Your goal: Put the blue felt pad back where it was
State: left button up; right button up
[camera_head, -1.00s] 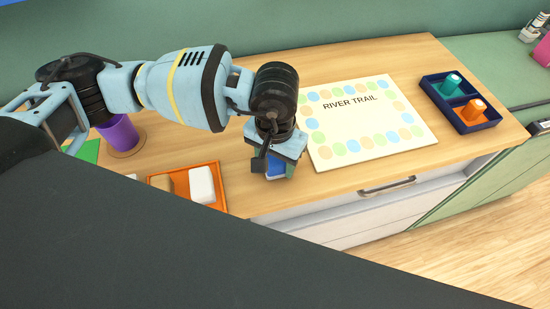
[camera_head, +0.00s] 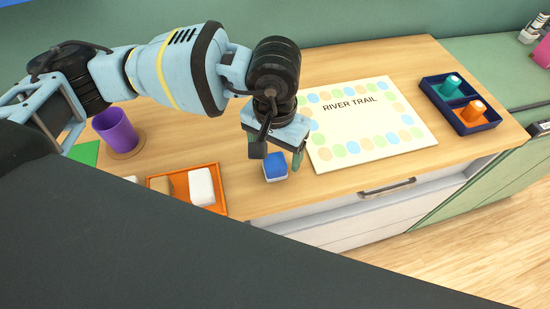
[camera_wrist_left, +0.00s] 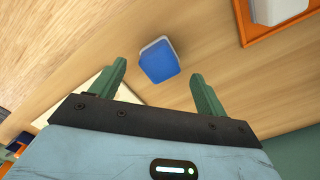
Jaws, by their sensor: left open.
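The blue felt pad (camera_head: 275,165) is a small block with a blue top and a whitish lower part. It rests on the wooden tabletop between the orange tray and the game board. In the left wrist view the pad (camera_wrist_left: 160,62) lies just beyond the fingertips, between their lines, and touches neither finger. My left gripper (camera_head: 277,155) is open and empty, with its green fingers just behind and above the pad. My right gripper is not in view.
The orange tray (camera_head: 222,196) holds a white block (camera_head: 201,187) and a tan one. The RIVER TRAIL board (camera_head: 360,122) lies right of the pad. A navy two-part tray (camera_head: 484,127) holds teal and orange pieces. A purple cup (camera_head: 116,131) stands at left on a round brown coaster.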

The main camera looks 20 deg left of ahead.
aim_at(275, 161)
pick_arm(q)
notch_tip(275, 161, up, 8)
jog(key=shift+f, duration=0.15)
jog(key=shift+f, duration=0.1)
dwell(0.5)
